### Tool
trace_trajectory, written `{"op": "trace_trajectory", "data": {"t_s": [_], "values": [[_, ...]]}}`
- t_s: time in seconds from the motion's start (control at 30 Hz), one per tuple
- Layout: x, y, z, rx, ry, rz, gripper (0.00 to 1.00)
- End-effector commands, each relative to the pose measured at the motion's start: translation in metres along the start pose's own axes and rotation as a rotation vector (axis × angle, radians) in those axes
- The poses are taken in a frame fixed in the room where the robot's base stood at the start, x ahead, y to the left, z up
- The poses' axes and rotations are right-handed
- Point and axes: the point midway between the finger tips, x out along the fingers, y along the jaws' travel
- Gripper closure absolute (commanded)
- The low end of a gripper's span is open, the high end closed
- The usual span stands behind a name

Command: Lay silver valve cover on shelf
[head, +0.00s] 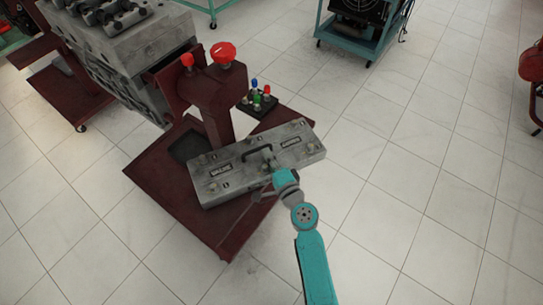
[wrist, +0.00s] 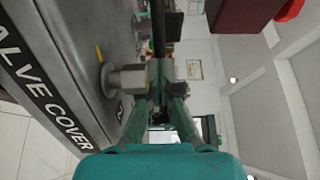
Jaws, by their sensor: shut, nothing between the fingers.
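The silver valve cover (head: 225,178) is a long grey slab with dark label plates, several round knobs and a black handle (head: 258,152). It lies over the dark red shelf (head: 165,195) of the engine stand; whether its whole underside rests there is hidden. My gripper (head: 270,165) is at the cover's middle, close to the handle, shut and holding nothing. In the wrist view the cover (wrist: 50,70) fills the left side with "VALVE COVER" partly readable. My fingers (wrist: 160,75) are beside a metal knob (wrist: 122,79), with the handle (wrist: 158,28) just beyond; contact is unclear.
The stand's dark red post (head: 218,105) with red knobs (head: 223,53) rises just behind the cover. A small black tray (head: 262,105) with coloured pieces sits behind it. A grey engine block (head: 120,45) is at upper left.

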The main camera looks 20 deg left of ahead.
Motion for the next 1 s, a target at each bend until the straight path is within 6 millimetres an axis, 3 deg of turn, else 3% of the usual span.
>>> {"op": "trace_trajectory", "data": {"t_s": [0.23,0.5,1.0], "values": [[0.003,0.0,0.003,0.0,-0.001,0.0,1.0],[0.021,-0.001,0.022,0.0,-0.005,-0.001,1.0],[0.018,-0.001,0.019,0.0,-0.003,-0.001,1.0]]}}
